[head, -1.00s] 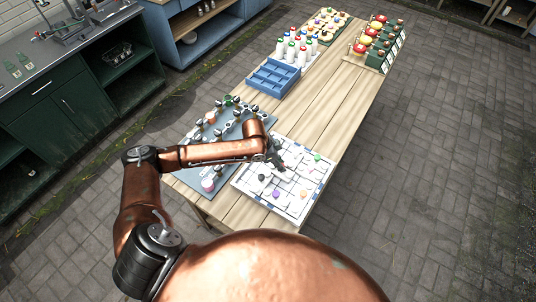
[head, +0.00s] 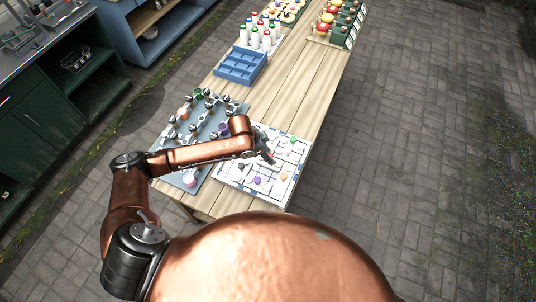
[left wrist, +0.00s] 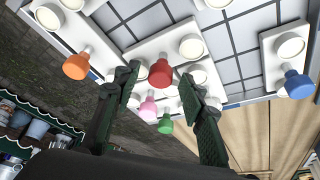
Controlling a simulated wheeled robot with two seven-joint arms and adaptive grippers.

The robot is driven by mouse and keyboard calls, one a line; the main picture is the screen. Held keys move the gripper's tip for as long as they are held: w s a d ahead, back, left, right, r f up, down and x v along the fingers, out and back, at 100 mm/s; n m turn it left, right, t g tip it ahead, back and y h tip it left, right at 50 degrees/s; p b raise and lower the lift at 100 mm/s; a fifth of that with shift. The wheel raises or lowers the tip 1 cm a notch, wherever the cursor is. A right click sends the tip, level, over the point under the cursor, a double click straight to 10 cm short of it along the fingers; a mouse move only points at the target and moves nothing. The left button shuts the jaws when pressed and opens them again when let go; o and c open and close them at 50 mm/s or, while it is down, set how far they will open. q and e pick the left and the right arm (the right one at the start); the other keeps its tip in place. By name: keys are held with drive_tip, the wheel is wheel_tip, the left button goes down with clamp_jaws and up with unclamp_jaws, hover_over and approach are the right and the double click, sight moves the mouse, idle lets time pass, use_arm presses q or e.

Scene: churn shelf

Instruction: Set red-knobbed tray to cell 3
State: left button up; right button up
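The red knob (left wrist: 160,72) stands on a short post on a white tray (left wrist: 152,45) with pale round cups, seen in the left wrist view. My left gripper (left wrist: 158,77) is open, with one dark finger on each side of the red knob. I cannot tell whether either finger touches it. In the head view my left gripper (head: 270,158) is low over the white gridded board (head: 232,173), and partly hides the tray there. Cell numbers are not readable. My right gripper is in neither view.
Other trays have orange (left wrist: 76,66), pink (left wrist: 148,108), green (left wrist: 165,124) and blue (left wrist: 298,83) knobs close by. A grey-blue board with several knobbed pieces (head: 222,129) lies left of the white board. A blue compartment tray (head: 240,66) and bottles (head: 262,38) stand farther back. Bare wood (head: 285,95) lies between.

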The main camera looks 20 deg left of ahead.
use_arm(q)
drive_tip(key=shift+r, duration=0.1)
drive_tip(key=v, duration=1.1)
drive_tip(key=shift+r, duration=0.4)
drive_tip(key=shift+s+a, duration=0.1)
drive_tip(key=shift+a, duration=0.05)
